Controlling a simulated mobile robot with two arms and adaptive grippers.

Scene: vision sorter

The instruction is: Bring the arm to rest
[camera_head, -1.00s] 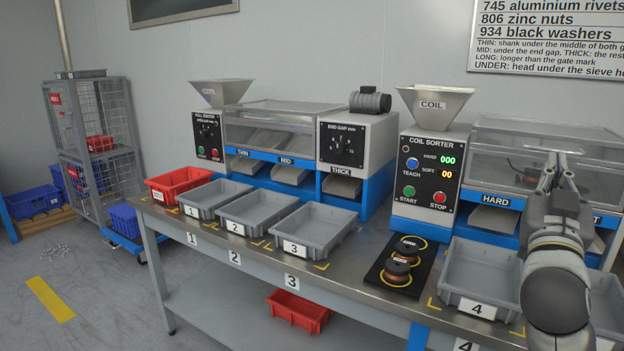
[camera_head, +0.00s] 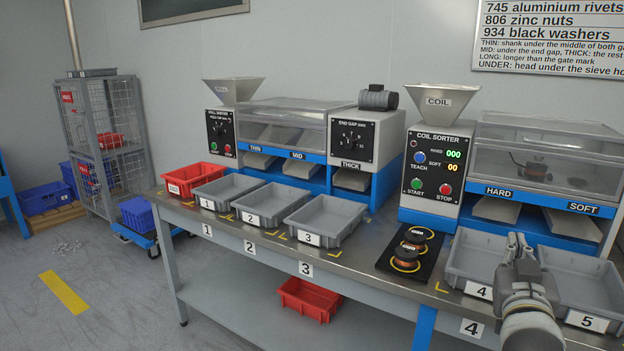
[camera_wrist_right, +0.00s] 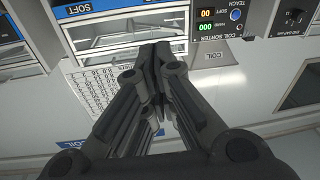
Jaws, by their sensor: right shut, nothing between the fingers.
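My right gripper (camera_head: 515,242) is at the lower right in the head view, in front of the coil sorter and over the gap between tray 4 and tray 5. Its fingers point up and are shut with nothing between them. In the right wrist view the closed fingers (camera_wrist_right: 158,60) point toward the upside-down coil sorter front. My right forearm runs down out of the frame. My left gripper is not in view.
The coil sorter (camera_head: 436,165) stands behind grey tray 4 (camera_head: 462,270) and tray 5 (camera_head: 592,290). Two copper coils sit on a black pad (camera_head: 428,277). Trays 1 to 3 and a red bin (camera_head: 195,178) line the bench at left. The floor at left is mostly open.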

